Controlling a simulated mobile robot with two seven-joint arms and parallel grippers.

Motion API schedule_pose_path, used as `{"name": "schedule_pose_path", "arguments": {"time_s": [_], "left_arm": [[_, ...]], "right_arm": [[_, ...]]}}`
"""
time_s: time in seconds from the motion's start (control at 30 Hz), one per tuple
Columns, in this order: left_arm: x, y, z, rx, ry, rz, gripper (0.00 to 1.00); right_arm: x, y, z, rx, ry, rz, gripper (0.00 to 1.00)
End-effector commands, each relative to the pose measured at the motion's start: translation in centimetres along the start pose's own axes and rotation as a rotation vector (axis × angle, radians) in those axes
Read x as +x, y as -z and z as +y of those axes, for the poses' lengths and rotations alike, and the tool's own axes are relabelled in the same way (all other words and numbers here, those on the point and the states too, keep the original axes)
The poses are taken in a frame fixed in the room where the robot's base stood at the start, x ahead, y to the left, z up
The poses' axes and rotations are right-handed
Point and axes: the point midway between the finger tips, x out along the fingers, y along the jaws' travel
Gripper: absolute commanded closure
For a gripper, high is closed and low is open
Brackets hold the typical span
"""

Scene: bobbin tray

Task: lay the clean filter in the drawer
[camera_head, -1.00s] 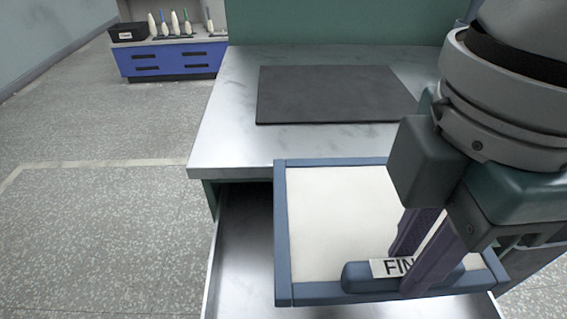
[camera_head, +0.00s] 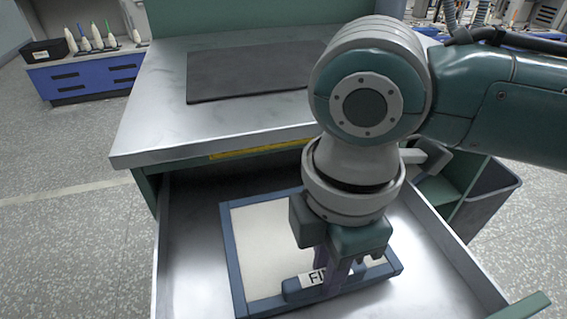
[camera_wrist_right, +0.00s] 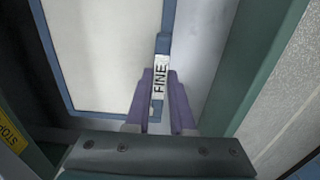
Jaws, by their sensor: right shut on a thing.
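The clean filter is a white panel in a blue frame (camera_head: 229,262) with a blue handle bar labelled "FINE". In the head view it is within the outline of the open metal drawer (camera_head: 183,240); I cannot tell whether it touches the drawer floor. My right gripper (camera_head: 335,280) points down and is shut on the handle bar. In the right wrist view the purple fingers (camera_wrist_right: 160,100) sit on both sides of the bar, and the white panel (camera_wrist_right: 100,50) fills the left. My arm hides part of the filter. My left gripper is not in view.
The metal worktop (camera_head: 150,120) above the drawer carries a dark mat (camera_head: 240,75). A yellow strip (camera_head: 260,149) runs under its edge. A blue cabinet (camera_head: 85,75) with bottles is at the far left.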

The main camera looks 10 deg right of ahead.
Motion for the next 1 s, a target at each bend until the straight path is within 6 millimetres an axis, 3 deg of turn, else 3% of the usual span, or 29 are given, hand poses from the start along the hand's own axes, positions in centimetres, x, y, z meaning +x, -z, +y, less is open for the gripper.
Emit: {"name": "schedule_pose_path", "arguments": {"time_s": [0.07, 0.13, 0.53, 0.57, 0.8, 1.0], "left_arm": [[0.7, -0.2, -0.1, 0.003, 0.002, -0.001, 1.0], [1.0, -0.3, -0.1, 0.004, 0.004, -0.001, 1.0], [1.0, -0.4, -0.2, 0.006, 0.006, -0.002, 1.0], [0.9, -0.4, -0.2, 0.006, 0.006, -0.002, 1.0], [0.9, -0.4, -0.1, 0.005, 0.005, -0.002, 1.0], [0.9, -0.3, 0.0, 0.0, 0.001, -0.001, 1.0]], "right_arm": [[0.2, 0.0, 1.4, 0.002, -0.003, 0.0, 1.0], [1.1, 0.0, 1.1, -0.002, 0.001, 0.0, 1.0], [1.5, 0.0, 1.1, -0.001, 0.0, 0.0, 1.0], [1.5, 0.0, 1.1, -0.001, 0.001, 0.0, 0.76], [1.5, 0.0, 1.1, -0.001, 0.0, 0.0, 0.49], [1.5, 0.0, 1.1, -0.001, 0.0, 0.0, 0.48]]}}
